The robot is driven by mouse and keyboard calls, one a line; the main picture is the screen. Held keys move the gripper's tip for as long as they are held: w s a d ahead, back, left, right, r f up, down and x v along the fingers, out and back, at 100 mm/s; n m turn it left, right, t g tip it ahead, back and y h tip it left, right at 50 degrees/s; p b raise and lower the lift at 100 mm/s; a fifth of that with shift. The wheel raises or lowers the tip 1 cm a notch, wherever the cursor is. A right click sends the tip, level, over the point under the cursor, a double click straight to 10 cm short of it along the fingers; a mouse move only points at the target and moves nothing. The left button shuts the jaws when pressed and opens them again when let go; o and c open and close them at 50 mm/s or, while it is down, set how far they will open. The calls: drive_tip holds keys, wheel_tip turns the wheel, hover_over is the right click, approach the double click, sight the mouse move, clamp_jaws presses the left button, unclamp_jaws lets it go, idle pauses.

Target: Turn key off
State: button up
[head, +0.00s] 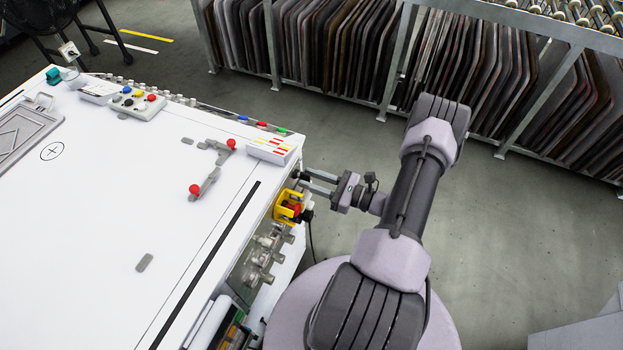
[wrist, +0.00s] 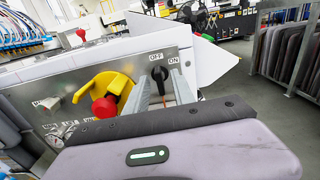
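The key switch, a black rotary handle (wrist: 160,75), is on the grey front panel (wrist: 60,95) under the OFF and ON labels in the wrist view. Its handle looks near upright with a slight tilt; I cannot tell surely which label it points to. My gripper (wrist: 161,82) is open, with one finger on each side of the handle and a visible gap between them. I cannot tell whether either finger touches it. In the head view my gripper (head: 307,180) is at the machine's edge, and the switch is not clearly visible.
A red emergency button (wrist: 104,107) in a yellow guard (wrist: 112,84) is close left of my fingers; the guard also shows in the head view (head: 286,207). The white machine table (head: 120,220) lies left. A rack of panels (head: 330,55) stands behind; the floor to the right is clear.

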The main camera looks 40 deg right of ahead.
drive_tip(key=p+v, duration=0.2)
drive_tip(key=v, duration=1.5)
drive_tip(key=shift+s+p, duration=0.2)
drive_tip(key=shift+p, duration=0.15)
drive_tip(key=shift+d, duration=0.15)
drive_tip(key=w+a+r+n+g+y, duration=0.1)
drive_tip(key=w+a+r+n+g, duration=0.55)
drive_tip(key=r, duration=0.35)
drive_tip(key=w+a+r+n+g+y, duration=0.2)
drive_tip(key=w+a+r+n+g, duration=0.3)
drive_tip(key=a+r+n+g, duration=0.3)
drive_tip(key=s+a+r+n+t+h, duration=0.2)
drive_tip(key=s+a+r+n+h, duration=0.1)
drive_tip(key=a+r+n, duration=0.3)
drive_tip(key=s+a+r+n+t+h, duration=0.1)
drive_tip(key=s+a+r+n+h, duration=0.3)
drive_tip(key=a+r, duration=0.6)
drive_tip(key=a+n, duration=0.2)
drive_tip(key=a, duration=0.2)
drive_tip(key=shift+r+t+h, duration=0.3)
drive_tip(key=shift+t+h, duration=0.05)
drive_tip(key=shift+h, duration=0.05)
